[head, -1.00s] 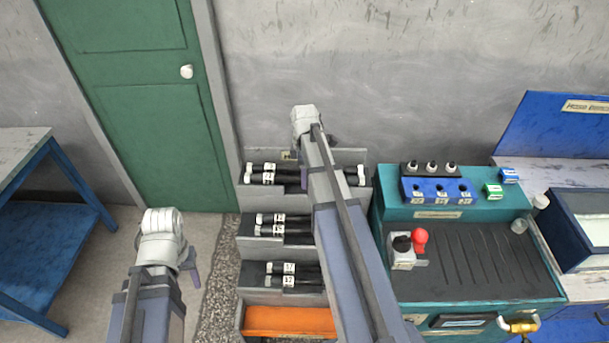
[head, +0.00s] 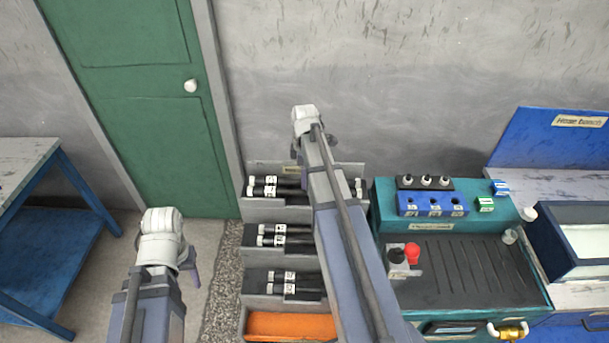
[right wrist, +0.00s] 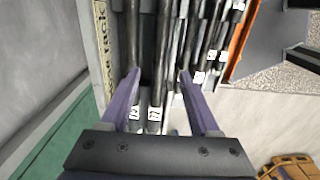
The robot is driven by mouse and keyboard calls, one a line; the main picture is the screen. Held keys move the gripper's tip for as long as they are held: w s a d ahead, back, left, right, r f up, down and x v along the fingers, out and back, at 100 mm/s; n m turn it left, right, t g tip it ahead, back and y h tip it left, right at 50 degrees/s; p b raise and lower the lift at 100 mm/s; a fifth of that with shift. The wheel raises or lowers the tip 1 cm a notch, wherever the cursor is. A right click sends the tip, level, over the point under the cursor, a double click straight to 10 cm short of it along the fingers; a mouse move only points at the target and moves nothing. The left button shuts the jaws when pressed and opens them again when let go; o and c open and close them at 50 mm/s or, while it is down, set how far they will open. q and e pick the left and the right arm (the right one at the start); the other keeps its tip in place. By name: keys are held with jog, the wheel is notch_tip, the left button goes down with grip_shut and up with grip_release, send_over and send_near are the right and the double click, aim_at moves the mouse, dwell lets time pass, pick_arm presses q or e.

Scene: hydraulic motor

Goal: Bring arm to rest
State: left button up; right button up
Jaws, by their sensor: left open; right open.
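My left gripper (head: 193,270) is low at the left in the head view, in front of the floor between the blue table and the hose rack. Its purple finger points down and nothing shows in it. My right arm reaches up across the hose rack (head: 271,215), and its forearm hides part of the shelves. The right gripper's fingers are mostly hidden in the head view. In the right wrist view the right gripper (right wrist: 158,72) is open, its two purple fingers wide apart with black hoses (right wrist: 168,40) of the rack beyond them. I see nothing gripped.
A teal bench (head: 440,225) with a blue block (head: 433,203), a red knob (head: 412,253) and a brass fitting (head: 510,331) stands right of the rack. An orange bin (head: 290,326) is at the rack's bottom. A blue table (head: 45,240) is left; a green door (head: 150,110) is behind.

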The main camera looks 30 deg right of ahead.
jog(key=shift+r+p, duration=0.3)
jog(key=shift+r, duration=0.4)
jog(key=s+a+m, duration=0.2)
jog(key=s+a, duration=0.3)
jog(key=a, duration=0.5)
jog(key=s+a+m, duration=0.3)
jog(key=s+a, duration=0.3)
jog(key=a, duration=0.4)
jog(key=s+a+m+h, duration=0.1)
jog(key=s+a, duration=0.4)
jog(key=a, duration=0.5)
jog(key=shift+s+a+m, duration=0.25)
jog(key=shift+s+m, duration=0.05)
jog(key=shift+m, duration=0.6)
